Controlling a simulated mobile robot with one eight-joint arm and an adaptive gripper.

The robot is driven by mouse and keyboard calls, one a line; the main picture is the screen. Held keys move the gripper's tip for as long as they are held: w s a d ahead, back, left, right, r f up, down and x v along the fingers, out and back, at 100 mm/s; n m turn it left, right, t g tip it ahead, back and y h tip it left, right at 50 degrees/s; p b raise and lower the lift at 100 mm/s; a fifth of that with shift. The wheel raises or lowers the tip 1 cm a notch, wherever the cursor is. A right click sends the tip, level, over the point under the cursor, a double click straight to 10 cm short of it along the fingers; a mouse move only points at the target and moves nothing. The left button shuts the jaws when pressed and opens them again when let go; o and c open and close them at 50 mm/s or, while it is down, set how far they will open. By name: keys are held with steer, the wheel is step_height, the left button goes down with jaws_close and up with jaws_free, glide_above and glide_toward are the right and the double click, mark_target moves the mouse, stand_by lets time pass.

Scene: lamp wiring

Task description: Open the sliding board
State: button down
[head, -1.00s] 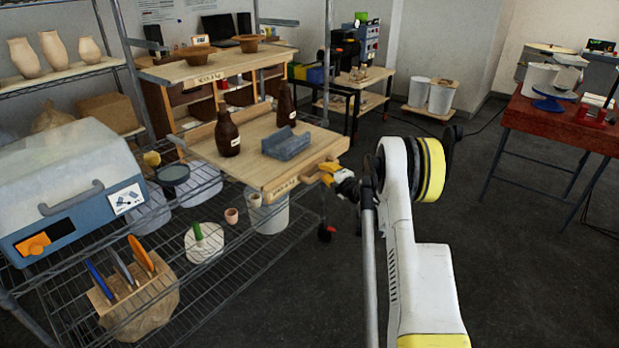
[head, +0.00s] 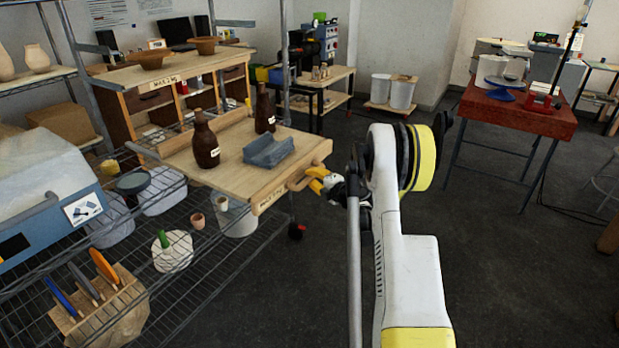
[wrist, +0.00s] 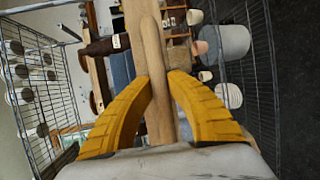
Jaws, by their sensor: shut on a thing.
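The sliding board (head: 235,160) is a light wooden slab with a labelled front edge, level and projecting from the wire rack. A wooden bar handle (head: 299,184) is fixed along its front edge, near the right end. My gripper (head: 318,181) has its yellow fingers at this handle. In the wrist view my gripper (wrist: 157,100) is shut on the handle bar (wrist: 154,75), one finger on each side. Two brown bottles, a nearer one (head: 205,143) and a farther one (head: 265,110), stand upright on the board beside a blue-grey cradle (head: 268,152).
Below the board are a white bucket (head: 238,217) and small pots on the wire shelf (head: 225,255). A blue appliance (head: 50,222) stands on the left. A red table (head: 515,112) is at the back right.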

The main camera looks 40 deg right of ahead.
steer(key=c, duration=1.3)
jaws_free()
steer(key=shift+d, duration=0.15)
steer(key=shift+s, duration=0.15)
steer(key=s+r, duration=0.2)
steer(key=s, duration=0.9)
steer(key=shift+s+a, duration=0.3)
steer(key=shift+a, duration=0.1)
steer(key=shift+w+r, duration=0.1)
steer(key=shift+r, duration=0.1)
